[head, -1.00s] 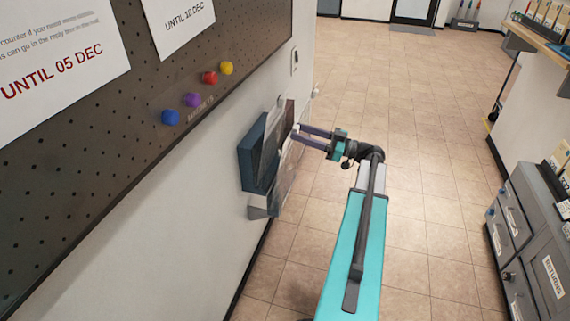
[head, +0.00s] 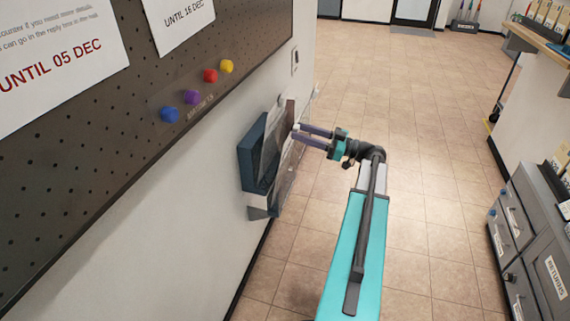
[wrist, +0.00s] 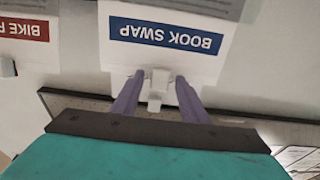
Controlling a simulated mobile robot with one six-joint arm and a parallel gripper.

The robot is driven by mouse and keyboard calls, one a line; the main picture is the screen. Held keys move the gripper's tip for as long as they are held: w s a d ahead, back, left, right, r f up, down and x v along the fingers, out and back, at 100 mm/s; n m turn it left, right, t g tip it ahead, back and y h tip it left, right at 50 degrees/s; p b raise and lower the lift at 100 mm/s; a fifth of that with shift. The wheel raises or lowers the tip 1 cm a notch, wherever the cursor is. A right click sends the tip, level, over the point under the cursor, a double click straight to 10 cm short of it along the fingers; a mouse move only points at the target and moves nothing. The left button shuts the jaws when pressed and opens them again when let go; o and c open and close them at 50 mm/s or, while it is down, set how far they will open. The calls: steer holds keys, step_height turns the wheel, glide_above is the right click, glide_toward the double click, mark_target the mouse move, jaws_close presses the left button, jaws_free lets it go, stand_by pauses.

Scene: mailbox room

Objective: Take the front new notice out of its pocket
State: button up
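A wall rack with a dark blue holder (head: 252,165) and clear pockets hangs below the board in the head view. In the wrist view a white notice (wrist: 210,64) with a blue "BOOK SWAP" header is upside down in front of my fingers. A small white tab (wrist: 158,78) is at its edge. My gripper (wrist: 159,76) is open, with its two purple fingers either side of the tab and gaps showing. In the head view my gripper (head: 295,132) is at the rack's right side. I cannot tell whether the fingers touch the notice.
Another notice (wrist: 26,32) with a red "BIKE" header is at left in the wrist view. The pegboard (head: 120,140) holds dated sheets and coloured pins (head: 210,76). A grey drawer cabinet (head: 535,230) stands at right. The tiled floor (head: 400,110) between is clear.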

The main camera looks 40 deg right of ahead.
steer(key=c, duration=0.9)
steer(key=shift+o, duration=0.2)
step_height(320, 180, up, 20)
steer(key=s+d+p, duration=0.2)
steer(key=p, duration=0.3)
steer(key=shift+s+r, duration=0.15)
steer(key=shift+s, duration=0.25)
stand_by(0.8)
steer(key=shift+r+b+v, duration=0.15)
steer(key=shift+b+v, duration=0.1)
steer(key=shift+v, duration=0.55)
steer(key=shift+r+b+v, duration=0.15)
steer(key=shift+b+v, duration=0.05)
steer(key=shift+v, duration=0.6)
stand_by(0.8)
steer(key=r+b+v, duration=0.1)
steer(key=v, duration=0.5)
steer(key=shift+s+d, duration=0.2)
steer(key=shift+s, duration=0.25)
stand_by(0.5)
steer(key=shift+a, duration=0.15)
